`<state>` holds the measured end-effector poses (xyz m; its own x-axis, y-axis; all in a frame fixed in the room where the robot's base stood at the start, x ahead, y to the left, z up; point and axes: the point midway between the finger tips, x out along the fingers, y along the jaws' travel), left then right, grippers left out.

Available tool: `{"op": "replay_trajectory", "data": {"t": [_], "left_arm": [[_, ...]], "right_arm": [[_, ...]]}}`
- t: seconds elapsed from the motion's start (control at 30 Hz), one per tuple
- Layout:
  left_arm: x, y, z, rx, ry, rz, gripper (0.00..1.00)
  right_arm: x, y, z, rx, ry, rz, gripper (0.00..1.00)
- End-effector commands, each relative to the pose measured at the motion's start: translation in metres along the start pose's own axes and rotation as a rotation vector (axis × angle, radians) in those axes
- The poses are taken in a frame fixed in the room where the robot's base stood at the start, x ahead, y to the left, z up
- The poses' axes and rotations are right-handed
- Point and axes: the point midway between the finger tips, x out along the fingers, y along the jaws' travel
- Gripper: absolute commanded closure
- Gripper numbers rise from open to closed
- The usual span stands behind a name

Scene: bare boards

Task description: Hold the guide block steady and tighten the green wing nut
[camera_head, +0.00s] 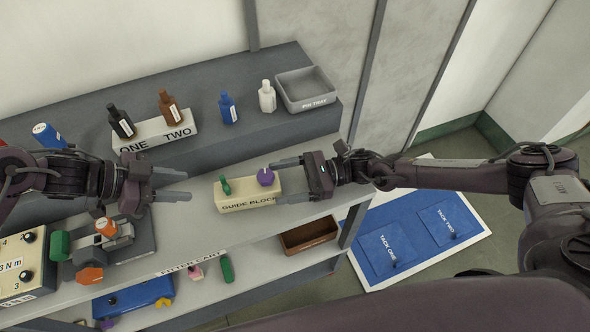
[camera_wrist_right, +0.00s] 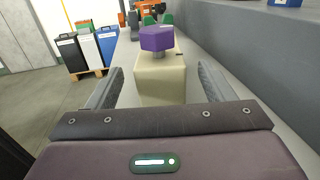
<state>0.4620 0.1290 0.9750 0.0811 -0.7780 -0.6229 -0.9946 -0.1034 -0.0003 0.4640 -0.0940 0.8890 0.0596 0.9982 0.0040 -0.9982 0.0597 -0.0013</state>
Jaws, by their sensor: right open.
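The cream guide block (camera_head: 240,204) lies on the upper shelf board. The green wing nut (camera_head: 225,186) stands on its left part and a purple knob (camera_head: 265,177) on its right part. My right gripper (camera_head: 289,180) is open at the block's right end. In the right wrist view the block (camera_wrist_right: 160,82) is ahead between the spread fingers (camera_wrist_right: 159,74), with a gap on each side; the purple knob (camera_wrist_right: 156,39) partly blocks the view behind it. My left gripper (camera_head: 184,184) has its fingers apart and empty, left of the wing nut.
Several bottles, one blue (camera_head: 228,107), and a grey pin tray (camera_head: 307,90) stand on the raised ledge behind. A fixture with orange and green knobs (camera_head: 105,240) is at left. A brown tray (camera_head: 309,236) sits on the lower shelf.

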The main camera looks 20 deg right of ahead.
Motion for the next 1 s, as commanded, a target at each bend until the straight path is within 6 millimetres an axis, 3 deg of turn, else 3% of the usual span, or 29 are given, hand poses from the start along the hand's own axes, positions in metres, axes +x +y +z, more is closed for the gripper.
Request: {"op": "replay_trajectory", "data": {"t": [0.1,0.3,0.7,1.0], "left_arm": [[0.0,0.0,0.0,0.0,0.0,0.0,0.64],[0.0,0.0,0.0,0.0,0.0,0.0,0.64],[0.0,0.0,0.0,0.0,0.0,0.0,0.64],[0.0,0.0,0.0,0.0,0.0,0.0,0.64]], "right_arm": [[0.022,0.001,0.0,0.001,-0.001,0.002,0.25],[0.044,0.0,-0.001,0.001,0.002,-0.001,0.25],[0.051,0.0,0.0,0.001,0.002,-0.001,0.25],[0.051,0.0,0.0,0.001,0.002,-0.002,0.62]]}}
